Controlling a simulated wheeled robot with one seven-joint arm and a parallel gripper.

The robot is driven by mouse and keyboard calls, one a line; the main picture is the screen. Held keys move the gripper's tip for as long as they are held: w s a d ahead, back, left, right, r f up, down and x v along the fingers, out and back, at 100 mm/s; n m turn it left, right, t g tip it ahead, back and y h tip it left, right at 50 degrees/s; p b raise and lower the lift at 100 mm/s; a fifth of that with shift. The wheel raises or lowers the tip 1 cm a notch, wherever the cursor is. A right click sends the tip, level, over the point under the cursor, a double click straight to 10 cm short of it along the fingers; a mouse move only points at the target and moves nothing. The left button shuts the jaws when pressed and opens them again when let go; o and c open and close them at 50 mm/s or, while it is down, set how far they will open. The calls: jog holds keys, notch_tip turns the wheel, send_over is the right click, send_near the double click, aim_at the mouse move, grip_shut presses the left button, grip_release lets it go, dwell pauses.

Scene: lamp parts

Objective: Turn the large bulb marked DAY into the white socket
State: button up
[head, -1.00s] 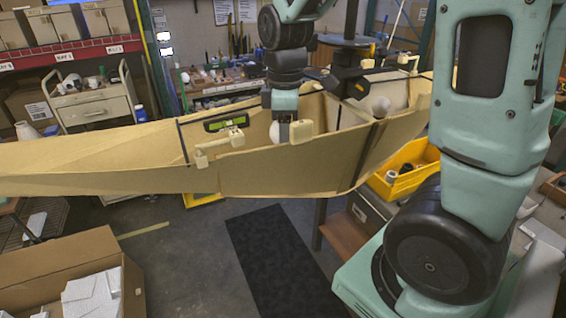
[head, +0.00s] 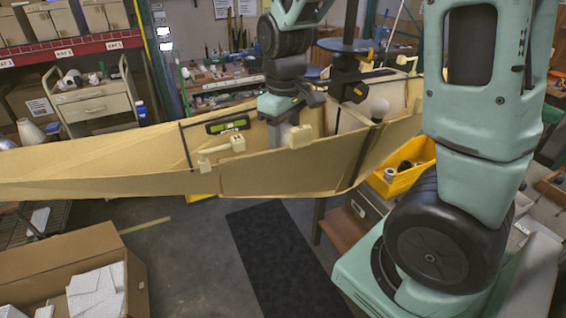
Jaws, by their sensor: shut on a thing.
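My gripper (head: 284,134) points down inside the near wall of the wooden boat-like hull. It is shut on a white round bulb, which showed at the fingers earlier; the fingers and hull wall now hide it. A second white bulb (head: 378,108) stands farther right inside the hull, apart from my gripper. No DAY mark can be read on it. I cannot make out the white socket; the hull wall hides what is below my fingers.
The hull (head: 290,172) spans the view, with pale clamps (head: 222,148) on its near rim and a green level (head: 228,125) inside. A yellow bin (head: 405,182) is right, an open cardboard box (head: 135,285) at lower left. A dark mat (head: 268,250) lies on clear floor.

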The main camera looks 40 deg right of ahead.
jog(key=m+p, duration=0.2)
jog(key=m, duration=0.3)
jog(key=shift+a+f, duration=0.1)
jog(key=shift+a, duration=0.05)
jog(key=m+p, duration=0.1)
jog(key=m, duration=0.1)
jog(key=shift+m+p, duration=0.3)
jog(key=shift+p, duration=0.1)
jog(key=shift+a+m+p, duration=0.1)
jog(key=shift+m+p, duration=1.1)
jog(key=shift+m, duration=0.9)
